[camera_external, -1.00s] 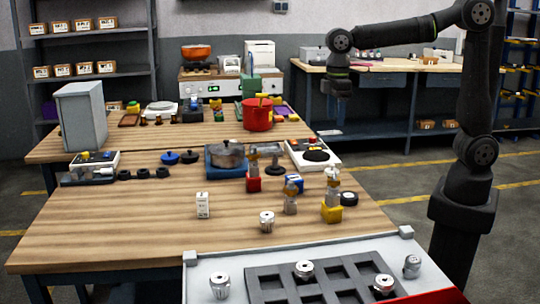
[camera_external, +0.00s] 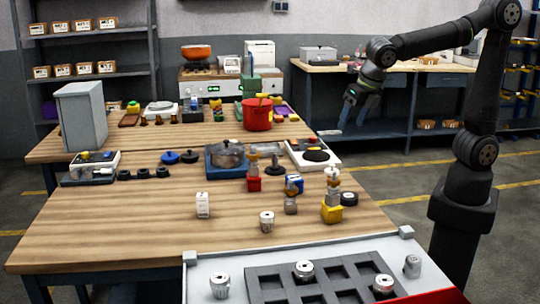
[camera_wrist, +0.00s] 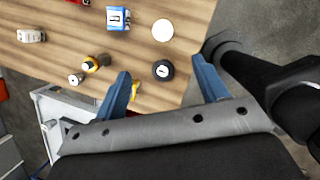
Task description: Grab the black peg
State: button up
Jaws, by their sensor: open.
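A round black piece with a pale centre (camera_external: 349,199) stands near the right edge of the front wooden table, beside the yellow-based stack. It is probably the black peg. In the wrist view, this black piece (camera_wrist: 163,70) appears between my fingertips in the picture, with wood showing around it. My gripper (camera_external: 354,117) hangs in the air beyond the table's right edge, pointing downward and tilted. In the wrist view, my gripper (camera_wrist: 161,69) shows two blue fingers spread apart with nothing held between them.
A yellow-based stack (camera_external: 331,206), a blue and white box (camera_external: 294,183) and a grey-white cylinder (camera_external: 267,221) stand nearby. A pot (camera_external: 228,154) and a white scale-like device (camera_external: 313,154) stand farther back. A grey slotted tray (camera_external: 325,282) is in front. Bare wood lies at the table's left.

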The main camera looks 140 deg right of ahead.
jog(key=n, duration=0.3)
send_near(333, 164)
jog(key=shift+n, duration=0.3)
jog(key=x, duration=0.4)
jog(key=shift+w+f, duration=0.25)
jog(key=shift+f, duration=0.15)
jog(key=shift+s+x, duration=0.2)
jog(key=shift+x, duration=2.55)
jog(key=shift+d, duration=0.15)
jog(key=shift+c, duration=0.4)
jog(key=c, duration=1.1)
